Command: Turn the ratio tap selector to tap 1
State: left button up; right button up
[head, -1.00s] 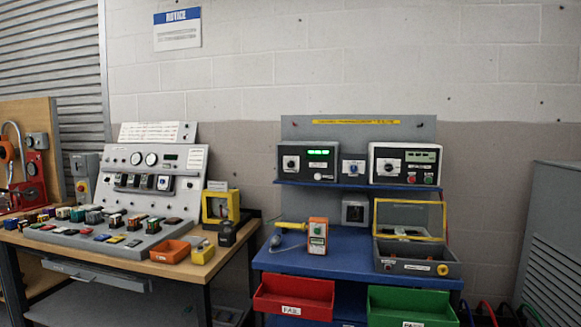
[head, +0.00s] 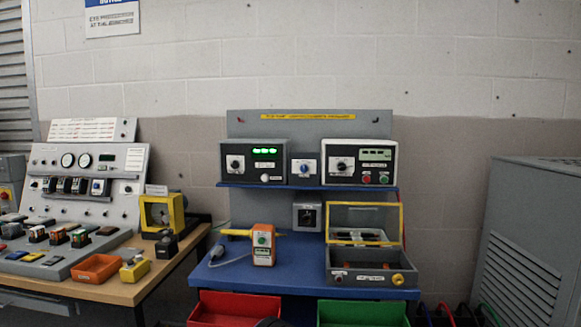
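The ratio tap selector cannot be told for sure, because the labels are too small to read. Rotary knobs show on the blue shelf's units: a dark knob (head: 235,163) on the left unit with a green display, a blue knob (head: 304,169) on the small middle box, and a dark knob (head: 341,166) on the right unit. Their pointer settings are too small to read. Neither of my grippers can be made out in the head view, and nothing touches the knobs.
Below the shelf, the blue bench (head: 290,270) holds an orange tester (head: 263,245) and an open, yellow-rimmed test box (head: 370,281). Red (head: 235,308) and green (head: 362,313) bins hang in front. A wooden bench stands left; a grey cabinet (head: 530,240) stands right.

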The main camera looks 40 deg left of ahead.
aim_at(235, 165)
jog(key=z, duration=0.2)
jog(key=i, duration=0.7)
jog(key=u, duration=0.8)
jog(key=i, duration=0.5)
jog(key=u, duration=0.6)
